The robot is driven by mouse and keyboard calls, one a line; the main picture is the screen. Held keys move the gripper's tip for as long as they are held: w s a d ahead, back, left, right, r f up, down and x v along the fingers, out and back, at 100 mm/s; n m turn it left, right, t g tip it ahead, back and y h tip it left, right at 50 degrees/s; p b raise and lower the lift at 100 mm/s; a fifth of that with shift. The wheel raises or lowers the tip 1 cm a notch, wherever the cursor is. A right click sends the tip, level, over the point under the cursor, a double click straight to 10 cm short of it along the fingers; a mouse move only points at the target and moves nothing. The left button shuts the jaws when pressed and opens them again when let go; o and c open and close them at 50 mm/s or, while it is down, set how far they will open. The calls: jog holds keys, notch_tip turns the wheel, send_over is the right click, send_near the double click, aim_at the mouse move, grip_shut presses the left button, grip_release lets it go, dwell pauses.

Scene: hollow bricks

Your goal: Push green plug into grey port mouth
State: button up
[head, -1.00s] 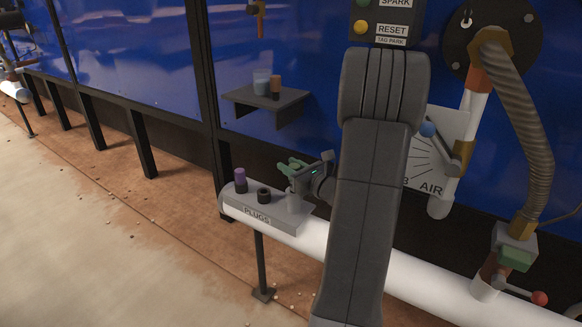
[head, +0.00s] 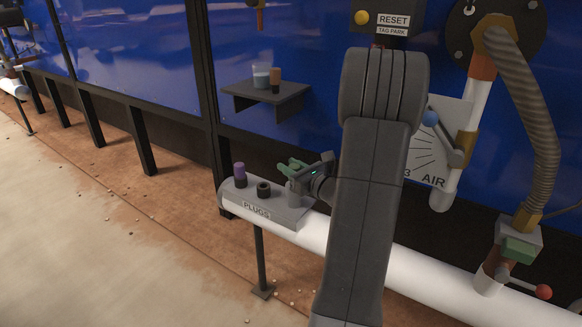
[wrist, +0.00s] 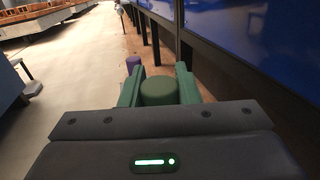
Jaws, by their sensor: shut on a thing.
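My gripper (head: 290,166) has green fingers and is above the right end of the grey tray marked PLUGS. In the wrist view my gripper (wrist: 158,80) is shut on the green plug (wrist: 159,92), whose round top shows between the two fingers. In the head view the fingers and wrist hide most of the plug, so I cannot tell whether it touches the tray. I cannot pick out the grey port mouth for certain in either view.
The PLUGS tray (head: 233,194) sits on a white pipe and holds a purple plug (head: 240,174) and a black plug (head: 263,188). At right are a hose (head: 540,130), an AIR dial (head: 425,160) and a red-knobbed lever (head: 542,291).

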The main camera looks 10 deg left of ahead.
jog(key=shift+f+b, duration=0.65)
jog(key=shift+f, duration=0.25)
jog(key=o, duration=1.1)
jog(key=shift+c, duration=0.2)
jog(key=p+v, duration=0.3)
jog(key=v, duration=1)
jog(key=shift+s+d, duration=0.2)
jog(key=shift+d, duration=0.15)
jog(key=shift+a, duration=0.1)
